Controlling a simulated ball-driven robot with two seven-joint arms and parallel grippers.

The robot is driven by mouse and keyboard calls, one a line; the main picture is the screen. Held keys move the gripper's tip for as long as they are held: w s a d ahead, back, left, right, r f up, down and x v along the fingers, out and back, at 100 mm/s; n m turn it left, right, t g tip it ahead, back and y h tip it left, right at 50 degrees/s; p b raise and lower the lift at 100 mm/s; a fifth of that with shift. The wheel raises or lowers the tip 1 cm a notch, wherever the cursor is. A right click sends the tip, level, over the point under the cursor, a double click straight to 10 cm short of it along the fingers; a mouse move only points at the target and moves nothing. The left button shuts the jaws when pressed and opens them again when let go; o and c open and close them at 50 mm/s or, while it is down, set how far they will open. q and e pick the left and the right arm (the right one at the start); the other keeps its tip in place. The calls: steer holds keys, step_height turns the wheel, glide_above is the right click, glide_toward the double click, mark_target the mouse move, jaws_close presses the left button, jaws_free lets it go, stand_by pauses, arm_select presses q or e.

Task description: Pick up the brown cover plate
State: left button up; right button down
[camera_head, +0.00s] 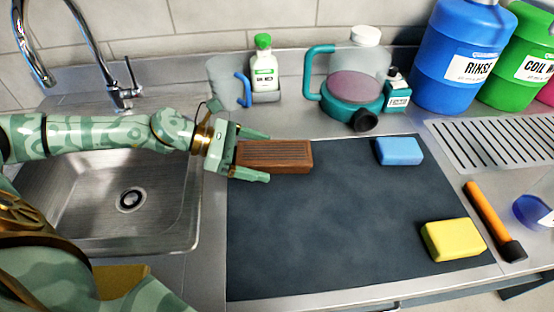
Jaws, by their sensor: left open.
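The brown cover plate (275,157) is a wood-brown block with a grooved top. It lies at the back left of the dark mat (340,220), its left end near the mat's edge. My left gripper (262,156) reaches in from the left at the plate's left end. Its fingers are open, one along the plate's far side and one along its near side. I cannot tell whether either finger touches the plate. My right gripper is not in view.
A blue block (399,151) and a yellow block (452,240) lie on the mat's right side. A teal-handled container (352,92) and a green-capped bottle (264,68) stand behind. The sink (120,215) is left; an orange-handled tool (490,215) lies right. The mat's middle is clear.

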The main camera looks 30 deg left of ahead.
arm_select(q)
steer(key=shift+d, duration=0.25)
steer(key=shift+w, duration=0.1)
steer(key=c, duration=1.2)
steer(key=shift+c, duration=0.2)
